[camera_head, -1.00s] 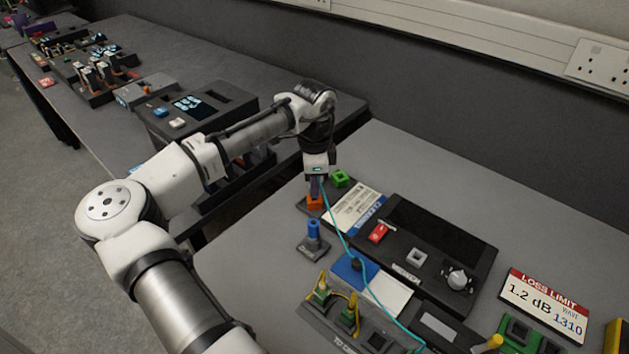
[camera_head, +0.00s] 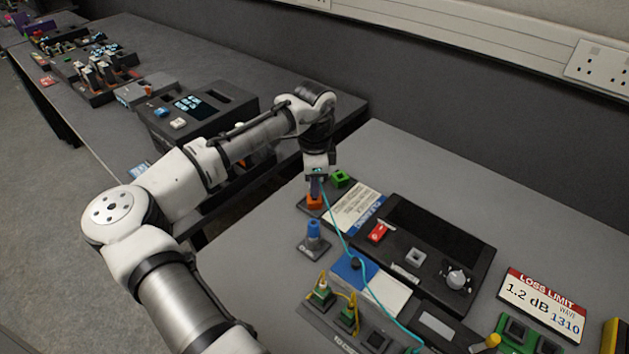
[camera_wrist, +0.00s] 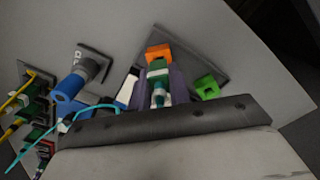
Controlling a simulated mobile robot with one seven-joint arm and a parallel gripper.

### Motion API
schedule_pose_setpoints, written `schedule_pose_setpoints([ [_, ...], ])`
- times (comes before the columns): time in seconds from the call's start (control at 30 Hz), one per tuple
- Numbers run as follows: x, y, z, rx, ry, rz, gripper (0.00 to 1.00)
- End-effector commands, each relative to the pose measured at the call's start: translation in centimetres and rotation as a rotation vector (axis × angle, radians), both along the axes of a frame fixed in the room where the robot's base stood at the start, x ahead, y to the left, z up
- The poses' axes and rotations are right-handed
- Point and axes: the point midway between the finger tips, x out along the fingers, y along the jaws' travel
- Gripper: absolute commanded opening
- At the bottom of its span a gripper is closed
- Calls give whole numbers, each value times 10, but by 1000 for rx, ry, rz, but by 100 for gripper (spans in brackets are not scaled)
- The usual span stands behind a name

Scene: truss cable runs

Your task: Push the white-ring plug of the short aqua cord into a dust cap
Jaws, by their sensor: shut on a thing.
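My gripper (camera_head: 315,186) is pointed down at the left end of the near bench and is shut on a green plug (camera_wrist: 158,78) with a white ring, between its purple fingers in the wrist view. The aqua cord (camera_head: 341,236) runs from the plug down across the bench to the right. An orange dust cap (camera_wrist: 158,53) sits right at the plug's front end; it also shows under the fingers in the head view (camera_head: 314,202). I cannot tell how deep the plug is in it. A green cap (camera_head: 340,178) stands beside it on the same dark plate (camera_wrist: 191,59).
A blue cylinder on a dark base (camera_head: 313,232) stands close in front. A black panel (camera_head: 436,232) with a red part and a knob lies to the right. Yellow-corded green plugs (camera_head: 347,318) stand at the front. A loss limit sign (camera_head: 545,305) lies at right.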

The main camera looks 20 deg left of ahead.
Motion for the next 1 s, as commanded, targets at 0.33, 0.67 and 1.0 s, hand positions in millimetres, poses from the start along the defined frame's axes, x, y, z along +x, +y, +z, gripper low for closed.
schedule_pose_setpoints([
  [0.33,0,0,1,-1,0,0,0],
  [0.67,0,0,-3,-2,0,0,0],
  [1.0,0,0,-8,0,1,0,0],
])
